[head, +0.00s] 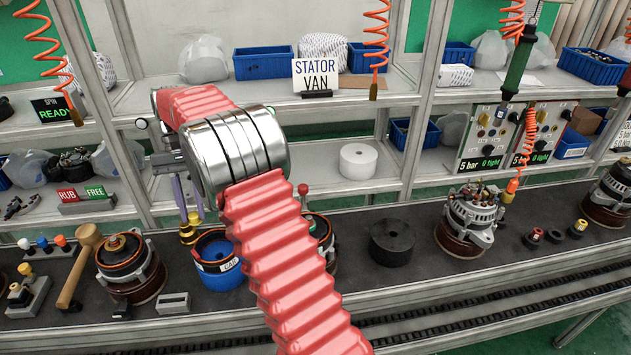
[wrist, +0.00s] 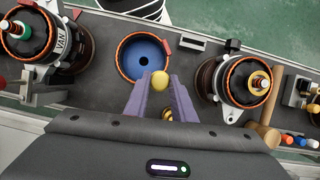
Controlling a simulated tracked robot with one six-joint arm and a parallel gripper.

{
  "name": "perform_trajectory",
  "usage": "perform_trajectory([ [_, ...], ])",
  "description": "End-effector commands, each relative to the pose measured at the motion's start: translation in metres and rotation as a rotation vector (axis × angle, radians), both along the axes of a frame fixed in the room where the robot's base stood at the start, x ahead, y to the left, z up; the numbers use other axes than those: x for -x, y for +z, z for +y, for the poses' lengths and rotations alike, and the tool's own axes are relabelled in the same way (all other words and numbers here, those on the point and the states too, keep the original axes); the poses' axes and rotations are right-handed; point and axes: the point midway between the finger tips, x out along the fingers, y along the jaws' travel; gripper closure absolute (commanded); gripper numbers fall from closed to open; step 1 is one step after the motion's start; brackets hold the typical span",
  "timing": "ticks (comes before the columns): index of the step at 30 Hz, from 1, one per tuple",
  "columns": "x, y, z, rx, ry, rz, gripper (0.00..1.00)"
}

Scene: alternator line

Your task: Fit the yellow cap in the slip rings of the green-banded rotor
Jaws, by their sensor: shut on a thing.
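My gripper (wrist: 160,84) is shut on the yellow cap (wrist: 160,80), held between the tips of its two purple fingers. In the head view my gripper (head: 187,203) is above the bench, just behind the blue cup, with the yellow cap (head: 195,217) at its tips. In the wrist view, a rotor (wrist: 27,36) showing some green stands in the unit tagged VAN at far left, apart from the cap. In the head view my red arm mostly hides that unit (head: 320,228). I cannot make out its slip rings.
A blue cup with an orange rim (head: 218,272) stands close to my gripper. Another wound unit (head: 130,266) and a wooden mallet (head: 80,262) are left of it. A brass piece (head: 188,234) stands behind the cup. A black cylinder (head: 391,243) stands right of my arm.

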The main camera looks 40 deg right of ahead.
Motion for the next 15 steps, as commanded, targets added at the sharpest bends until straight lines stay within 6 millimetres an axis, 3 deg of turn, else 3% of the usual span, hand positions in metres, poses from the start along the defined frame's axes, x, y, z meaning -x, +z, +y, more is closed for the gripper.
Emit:
perform_trajectory([
  [3, 0.016, 0.014, -0.032, -0.001, -0.244, -0.003, 0.97],
  [15, 0.077, 0.048, -0.115, -0.001, -1.076, -0.004, 0.97],
])
